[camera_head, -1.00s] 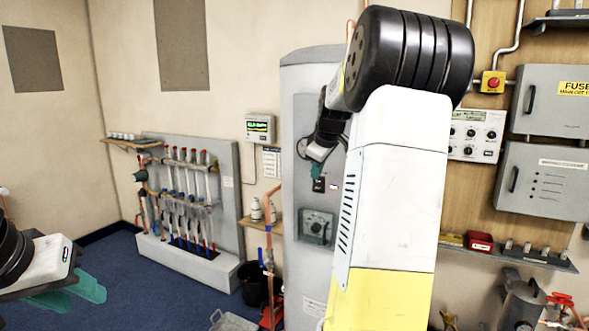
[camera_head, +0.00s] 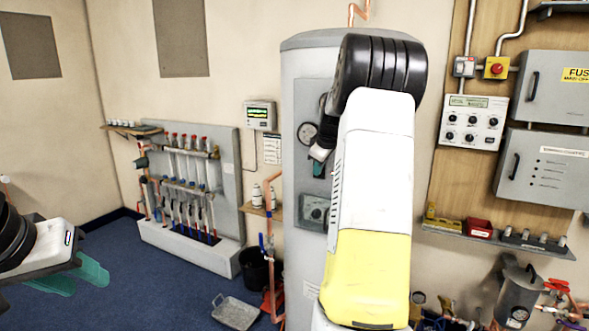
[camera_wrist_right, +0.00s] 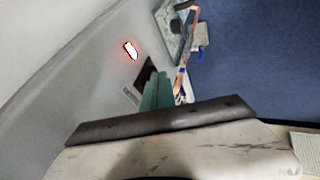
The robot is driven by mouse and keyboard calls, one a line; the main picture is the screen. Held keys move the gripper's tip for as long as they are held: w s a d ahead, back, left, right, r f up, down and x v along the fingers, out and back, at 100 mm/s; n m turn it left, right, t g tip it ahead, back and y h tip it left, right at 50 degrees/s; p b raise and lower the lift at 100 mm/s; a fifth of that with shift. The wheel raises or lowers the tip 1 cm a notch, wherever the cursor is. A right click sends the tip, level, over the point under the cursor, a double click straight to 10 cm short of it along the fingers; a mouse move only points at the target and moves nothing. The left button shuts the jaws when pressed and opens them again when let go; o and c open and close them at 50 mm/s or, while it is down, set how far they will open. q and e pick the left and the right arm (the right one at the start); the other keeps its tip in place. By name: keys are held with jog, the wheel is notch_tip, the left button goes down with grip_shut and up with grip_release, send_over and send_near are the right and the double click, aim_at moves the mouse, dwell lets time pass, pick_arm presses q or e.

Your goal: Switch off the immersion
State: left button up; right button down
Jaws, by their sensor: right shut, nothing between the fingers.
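The grey cylinder (camera_head: 303,75) stands in the middle of the head view, partly hidden by my right arm. In the right wrist view, a small white part with a glowing red edge (camera_wrist_right: 130,49) is on its panel, beside a dark rectangular switch-like part (camera_wrist_right: 149,71). My right gripper (camera_wrist_right: 156,82) is shut and empty, its teal fingertips close to the dark part; I cannot tell whether they touch. In the head view my right gripper (camera_head: 319,171) is mostly behind my arm. My left gripper (camera_head: 76,277) is open and empty at the lower left, far from the cylinder.
A dial box (camera_head: 314,212) is lower on the cylinder. A pipe manifold (camera_head: 190,185) stands left, with a small display (camera_head: 260,115) on the wall. A control panel (camera_head: 473,122) and grey boxes (camera_head: 545,165) hang right. A metal tray (camera_head: 236,312) lies on the blue floor.

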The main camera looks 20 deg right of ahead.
jog(key=shift+w+d+f+t+h, duration=0.1)
jog(key=shift+w+d+t+h, duration=0.1)
jog(key=shift+t+h, duration=0.1)
jog(key=shift+d+r, duration=0.1)
jog(key=shift+r, duration=0.9)
